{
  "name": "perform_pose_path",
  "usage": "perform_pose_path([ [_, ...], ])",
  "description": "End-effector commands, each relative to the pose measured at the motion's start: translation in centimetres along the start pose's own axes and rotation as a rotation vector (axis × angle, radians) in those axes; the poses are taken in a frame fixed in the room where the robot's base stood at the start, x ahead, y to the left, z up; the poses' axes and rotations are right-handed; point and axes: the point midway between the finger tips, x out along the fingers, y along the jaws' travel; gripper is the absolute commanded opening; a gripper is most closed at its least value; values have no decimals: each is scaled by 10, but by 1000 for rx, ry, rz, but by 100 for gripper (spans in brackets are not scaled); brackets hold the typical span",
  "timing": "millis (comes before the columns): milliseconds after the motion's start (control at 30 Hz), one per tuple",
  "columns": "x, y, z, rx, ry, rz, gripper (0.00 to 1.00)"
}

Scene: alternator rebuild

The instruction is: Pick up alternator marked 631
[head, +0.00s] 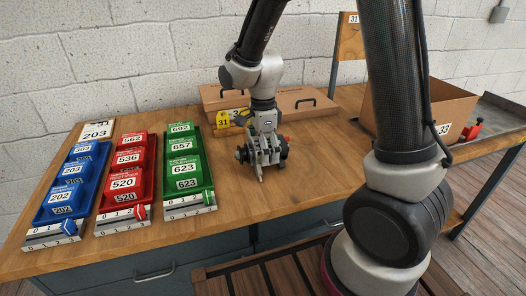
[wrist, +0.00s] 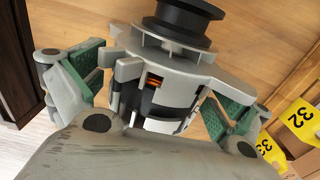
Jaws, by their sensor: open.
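My gripper (head: 262,168) is low over the wooden workbench with its jaws open. In the wrist view my gripper (wrist: 160,85) has its green-padded fingers on either side of an alternator (wrist: 170,65). The alternator has a grey finned body, orange windings and a black pulley. Gaps show between the pads and the body, though contact cannot be ruled out on the hidden sides. In the head view the alternator (head: 282,148) is partly covered by my gripper. No number 631 is readable on it.
Blue (head: 72,182), red (head: 127,170) and green (head: 184,165) numbered bins stand to the left. A yellow tag marked 31 (head: 223,120) and a flat wooden case (head: 300,101) are behind. A cardboard box marked 33 (head: 440,105) stands right.

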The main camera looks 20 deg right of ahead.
Motion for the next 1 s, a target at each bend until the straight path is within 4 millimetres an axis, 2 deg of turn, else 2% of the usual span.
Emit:
perform_pose_path([
  [100,11,0,0,0,0,0,100],
  [333,12,0,0,-1,-1,-2,100],
  [800,12,-1,0,-1,-1,-3,14],
  [1000,11,-2,0,-1,-2,-7,13],
])
